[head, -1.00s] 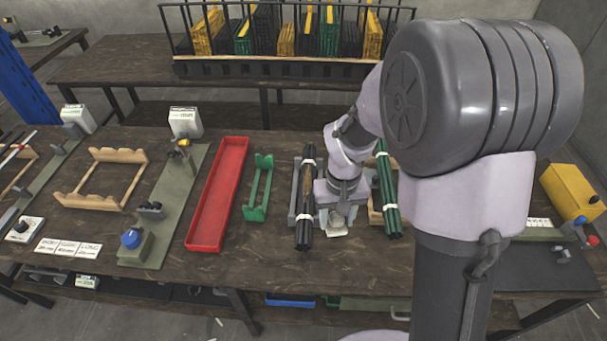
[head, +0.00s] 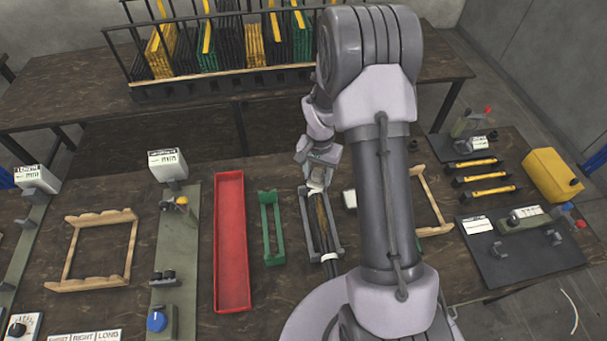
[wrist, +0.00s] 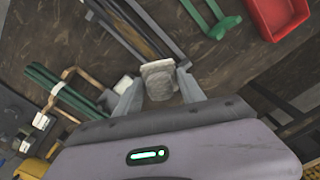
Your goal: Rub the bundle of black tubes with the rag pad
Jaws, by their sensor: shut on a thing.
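The bundle of black tubes (head: 325,238) lies in a grey cradle (head: 337,232) on the table, with a brownish patch along it and a white band near its front end. The bundle also shows at the top of the wrist view (wrist: 142,32). My gripper (head: 317,180) is over the far end of the bundle. In the wrist view my gripper (wrist: 158,92) is shut on the pale, crumpled rag pad (wrist: 160,76), which sits between the two fingers. The pad is close to the bundle's end; I cannot tell whether it touches.
A green cradle (head: 272,228) and a red tray (head: 231,240) stand left of the bundle. A small white block (head: 349,199) is just right of it. Green tubes (wrist: 68,95) and a wooden rack (head: 431,203) are further right, partly behind my arm in the head view.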

